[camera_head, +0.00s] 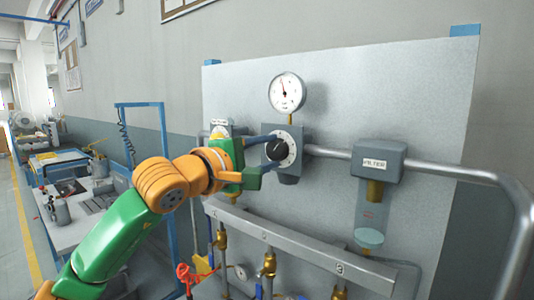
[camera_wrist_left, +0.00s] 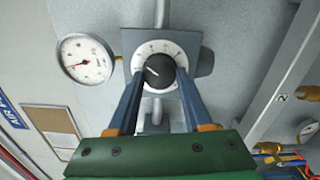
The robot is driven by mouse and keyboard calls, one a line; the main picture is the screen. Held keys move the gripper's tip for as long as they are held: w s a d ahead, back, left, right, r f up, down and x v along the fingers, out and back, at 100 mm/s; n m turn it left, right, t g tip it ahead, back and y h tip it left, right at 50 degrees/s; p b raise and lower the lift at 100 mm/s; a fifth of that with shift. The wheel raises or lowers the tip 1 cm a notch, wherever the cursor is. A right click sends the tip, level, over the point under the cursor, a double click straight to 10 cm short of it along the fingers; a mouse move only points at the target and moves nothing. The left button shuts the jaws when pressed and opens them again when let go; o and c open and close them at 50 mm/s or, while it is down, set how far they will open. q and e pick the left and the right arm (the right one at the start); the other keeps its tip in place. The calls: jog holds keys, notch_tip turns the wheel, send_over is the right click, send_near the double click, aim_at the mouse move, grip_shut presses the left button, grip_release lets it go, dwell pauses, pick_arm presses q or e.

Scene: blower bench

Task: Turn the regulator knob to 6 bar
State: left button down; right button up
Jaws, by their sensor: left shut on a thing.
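The regulator knob (camera_head: 277,149) is a black round knob on a white marked dial, on the front of a grey regulator block (camera_head: 297,150). My left gripper (camera_head: 270,153) reaches it from the left, with its blue fingers shut on the knob. In the left wrist view, the fingers lie on either side of the knob (camera_wrist_left: 159,71), whose white pointer line slants to the upper left. The dial marks are too small to read. A round white pressure gauge (camera_head: 287,92) stands above the block; its red needle points up and slightly left.
A filter unit (camera_head: 378,160) hangs on the pipe to the right. A grey manifold bar (camera_head: 300,246) with brass valves runs below. A pipe bends down at the far right (camera_head: 515,200). A workbench (camera_head: 80,215) stands at the left.

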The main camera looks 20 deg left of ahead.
pick_arm(q)
jog(key=m, duration=0.5)
jog(key=shift+m, duration=0.6)
jog(key=shift+c, duration=1.6)
grip_release()
jog(key=shift+s+f, duration=0.1)
jog(key=shift+s, duration=0.15)
jog(key=b+v, duration=0.3)
jog(key=v, duration=0.3)
jog(key=shift+s, duration=0.35)
